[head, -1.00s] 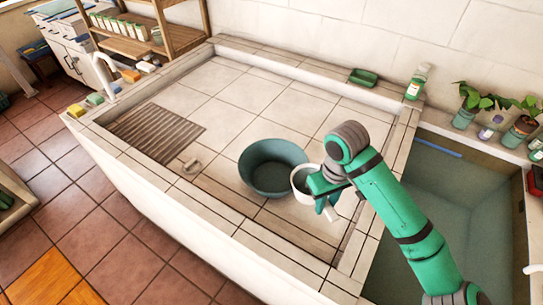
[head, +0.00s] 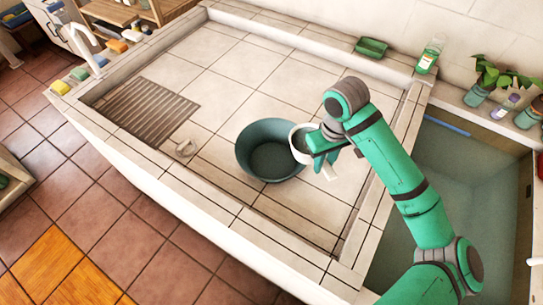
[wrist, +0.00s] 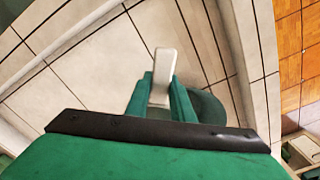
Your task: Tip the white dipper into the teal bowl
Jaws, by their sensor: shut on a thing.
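The teal bowl (head: 262,133) stands on the tiled basin floor in the head view; part of its rim also shows in the wrist view (wrist: 210,108). The white dipper (head: 297,139) is at the bowl's right rim, its cup overlapping the rim in the picture. Its white handle shows in the wrist view (wrist: 164,65) between my fingers. My gripper (head: 325,143) is shut on the dipper just right of the bowl. The cup looks roughly upright in the head view. My gripper partly hides it, and its contents cannot be made out.
A raised tiled rim (head: 215,197) surrounds the basin. A green soap dish (head: 371,47) and a bottle (head: 430,56) stand on the back ledge. Tiles behind the bowl are clear.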

